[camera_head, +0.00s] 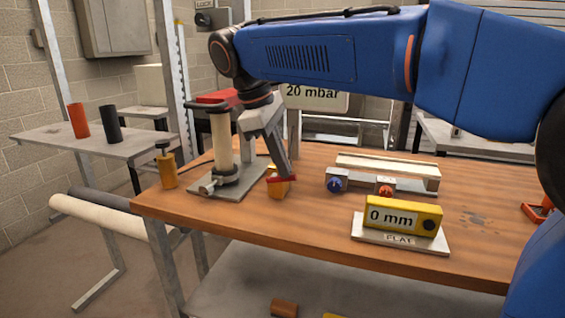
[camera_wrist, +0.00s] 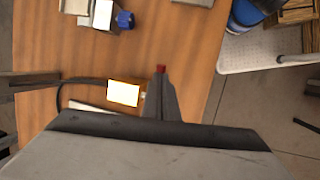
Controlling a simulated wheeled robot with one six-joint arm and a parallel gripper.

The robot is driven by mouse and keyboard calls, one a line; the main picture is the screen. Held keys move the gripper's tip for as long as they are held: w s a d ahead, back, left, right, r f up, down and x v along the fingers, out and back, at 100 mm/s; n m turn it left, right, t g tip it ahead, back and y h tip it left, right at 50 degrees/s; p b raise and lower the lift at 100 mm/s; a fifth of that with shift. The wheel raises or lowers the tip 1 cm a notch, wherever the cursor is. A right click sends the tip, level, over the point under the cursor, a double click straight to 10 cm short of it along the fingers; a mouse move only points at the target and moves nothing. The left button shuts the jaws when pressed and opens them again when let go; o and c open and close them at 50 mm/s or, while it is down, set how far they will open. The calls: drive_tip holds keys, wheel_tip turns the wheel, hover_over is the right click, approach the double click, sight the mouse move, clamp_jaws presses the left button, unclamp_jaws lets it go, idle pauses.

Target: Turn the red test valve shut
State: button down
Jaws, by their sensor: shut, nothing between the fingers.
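The red test valve shows in the head view as a small brass-yellow body (camera_head: 279,189) with a red lever (camera_head: 283,178) across its top, near the front left of the wooden bench. My gripper (camera_head: 288,175) points down at it, its fingertips at the red lever; whether they touch it I cannot tell. The fingers are shut with nothing between them. The fingers hide part of the valve.
A hand pump (camera_head: 222,150) on a grey plate stands close left of my gripper. A brass cylinder (camera_head: 166,168) is at the bench's left edge. A yellow 0 mm gauge (camera_head: 400,217) and a rail with blue (camera_head: 337,180) and orange (camera_head: 386,190) knobs are to the right.

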drive_tip(key=shift+s+d+f+y, duration=0.25)
drive_tip(key=shift+d+f+y, duration=0.2)
drive_tip(key=shift+d+y, duration=0.15)
